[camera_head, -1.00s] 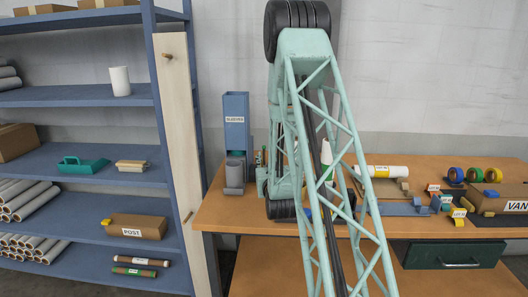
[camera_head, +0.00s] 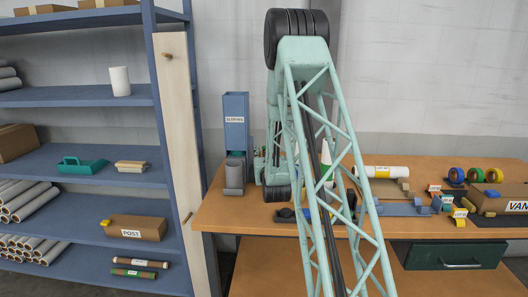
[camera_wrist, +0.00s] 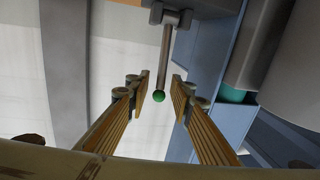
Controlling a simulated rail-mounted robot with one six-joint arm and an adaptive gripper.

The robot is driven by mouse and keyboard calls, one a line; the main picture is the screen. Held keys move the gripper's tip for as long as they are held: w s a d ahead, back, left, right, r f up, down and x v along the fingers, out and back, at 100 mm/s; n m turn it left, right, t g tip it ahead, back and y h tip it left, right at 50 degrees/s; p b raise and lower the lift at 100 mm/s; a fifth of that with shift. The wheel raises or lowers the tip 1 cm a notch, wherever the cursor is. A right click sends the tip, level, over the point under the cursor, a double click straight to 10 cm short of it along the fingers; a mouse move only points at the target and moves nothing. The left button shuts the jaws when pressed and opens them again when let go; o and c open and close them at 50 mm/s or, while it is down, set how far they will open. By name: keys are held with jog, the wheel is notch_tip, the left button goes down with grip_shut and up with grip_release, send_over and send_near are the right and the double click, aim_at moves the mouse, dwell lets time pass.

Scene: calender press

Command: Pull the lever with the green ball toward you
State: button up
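The green ball (camera_wrist: 159,96) sits at the end of a thin grey lever (camera_wrist: 166,50) in the wrist view. The lever hangs from a grey bracket at the top of that view. My gripper (camera_wrist: 160,88) is open, with one ribbed finger on each side of the ball and a visible gap to both. The ball lies between the fingertips in the picture; I cannot tell its exact depth. In the head view my own arm hides most of this area, and I cannot make out the lever or ball.
A blue labelled upright unit (camera_head: 236,125) with a grey cylinder (camera_head: 235,172) in front stands at the left end of the wooden bench (camera_head: 222,212). Blue shelves (camera_head: 85,95) are on the left. Tape rolls (camera_head: 475,175) and a labelled box (camera_head: 505,200) are on the right.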

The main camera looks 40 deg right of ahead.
jog(key=shift+c, duration=0.5)
grip_shut()
jog(key=shift+s+a+f, duration=0.2)
jog(key=shift+s+a, duration=0.15)
jog(key=shift+o, duration=0.5)
grip_release()
jog(key=shift+s, duration=0.1)
jog(key=v, duration=1.2)
